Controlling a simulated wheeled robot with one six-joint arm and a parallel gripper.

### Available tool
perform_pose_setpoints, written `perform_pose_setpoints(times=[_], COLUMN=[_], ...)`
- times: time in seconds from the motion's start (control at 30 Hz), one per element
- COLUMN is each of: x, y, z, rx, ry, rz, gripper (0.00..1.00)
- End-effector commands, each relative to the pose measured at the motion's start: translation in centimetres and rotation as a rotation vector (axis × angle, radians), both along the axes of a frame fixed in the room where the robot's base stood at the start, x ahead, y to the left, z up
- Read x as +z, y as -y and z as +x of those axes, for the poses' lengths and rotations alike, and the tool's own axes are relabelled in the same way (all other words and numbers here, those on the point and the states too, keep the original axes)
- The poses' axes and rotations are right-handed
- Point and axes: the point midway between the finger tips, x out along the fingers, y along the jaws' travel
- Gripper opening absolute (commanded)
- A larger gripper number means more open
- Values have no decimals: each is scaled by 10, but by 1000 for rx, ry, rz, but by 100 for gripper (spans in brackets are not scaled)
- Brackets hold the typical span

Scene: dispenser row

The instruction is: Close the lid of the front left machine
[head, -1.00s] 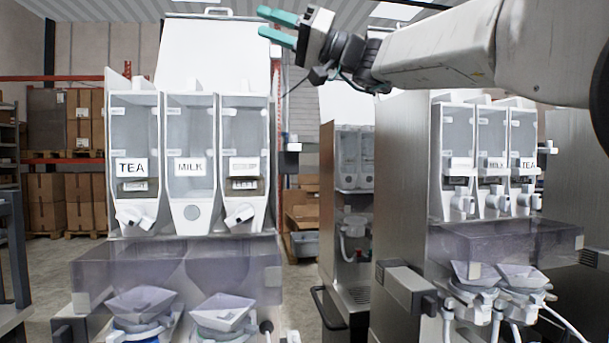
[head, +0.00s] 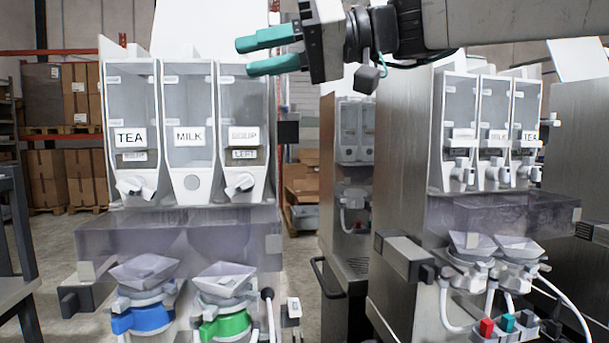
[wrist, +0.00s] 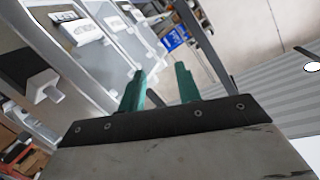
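The front left machine holds clear-fronted canisters labelled TEA, MILK and SOUP (head: 190,95). Its large white lid (head: 205,28) stands up behind the canister tops, open, with its upper part cut off by the picture edge. My gripper (head: 272,52) is in front of the machine's upper right corner, beside the raised lid in the picture. Its two teal fingers are apart with nothing between them. In the wrist view my gripper (wrist: 161,85) also shows open and empty, with the canister fronts (wrist: 110,35) on the left. The lid cannot be made out clearly there.
Shelving with boxes (head: 75,95) is at the far left. Funnels (head: 145,270) stick out low in front.

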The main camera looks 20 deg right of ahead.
Motion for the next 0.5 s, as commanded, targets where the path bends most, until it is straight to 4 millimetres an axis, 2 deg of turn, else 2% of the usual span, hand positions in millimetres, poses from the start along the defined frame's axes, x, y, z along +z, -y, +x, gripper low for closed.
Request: perform_pose_setpoints(times=[0.13, 0.5], x=[-27, -94], y=[1, 13], z=[-16, -43], rx=[-12, -57], ry=[-52, -204], rz=[-72, -238], gripper=[34, 34])
